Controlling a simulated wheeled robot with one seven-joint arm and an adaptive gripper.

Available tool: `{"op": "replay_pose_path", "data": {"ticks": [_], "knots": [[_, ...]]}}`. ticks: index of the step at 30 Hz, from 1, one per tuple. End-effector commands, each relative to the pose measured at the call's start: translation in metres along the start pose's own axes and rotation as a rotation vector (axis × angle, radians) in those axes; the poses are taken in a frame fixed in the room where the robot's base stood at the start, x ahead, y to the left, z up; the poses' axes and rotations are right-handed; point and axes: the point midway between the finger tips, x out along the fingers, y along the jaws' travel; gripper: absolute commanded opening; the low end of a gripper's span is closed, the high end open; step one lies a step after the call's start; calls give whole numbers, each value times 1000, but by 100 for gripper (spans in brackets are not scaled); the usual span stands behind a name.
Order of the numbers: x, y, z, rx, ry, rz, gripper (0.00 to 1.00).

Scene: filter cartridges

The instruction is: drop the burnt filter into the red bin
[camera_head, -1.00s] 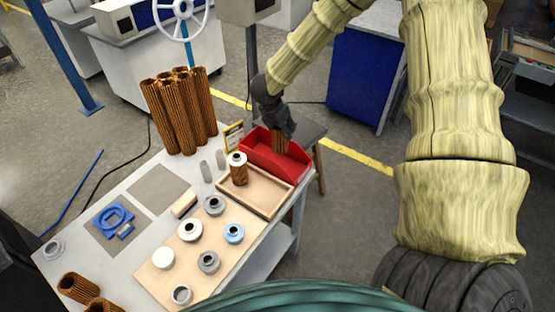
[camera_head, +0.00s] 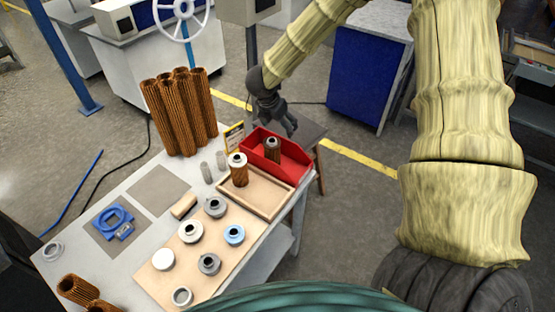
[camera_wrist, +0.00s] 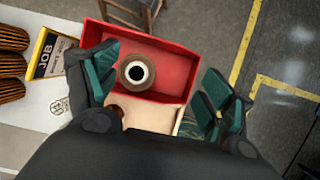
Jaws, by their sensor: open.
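The red bin (camera_head: 290,166) stands at the right end of the table, behind the wooden tray. In the wrist view the filter (camera_wrist: 137,74) shows from above as a ring with a dark hole, within the red bin (camera_wrist: 180,65). My gripper (camera_head: 286,128) is open and empty, above and behind the bin. In the wrist view its fingers (camera_wrist: 155,95) are spread wide on either side of the filter, not touching it.
A wooden tray (camera_head: 284,203) in front of the bin holds another filter with a white cap (camera_head: 238,170). Several caps lie on a board (camera_head: 215,238). A bundle of tall brown filters (camera_head: 180,112) stands at the table's back. A yellow card (camera_head: 234,137) stands beside the bin.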

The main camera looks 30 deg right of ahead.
Motion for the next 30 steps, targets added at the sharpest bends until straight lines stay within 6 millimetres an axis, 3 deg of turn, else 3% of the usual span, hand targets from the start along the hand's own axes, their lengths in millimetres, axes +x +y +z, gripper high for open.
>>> {"op": "replay_pose_path", "data": {"ticks": [9,15,30], "knots": [[-55,0,1,1,-1,2,82],[-77,-1,0,0,0,1,82],[-86,-1,0,0,0,0,82]]}}
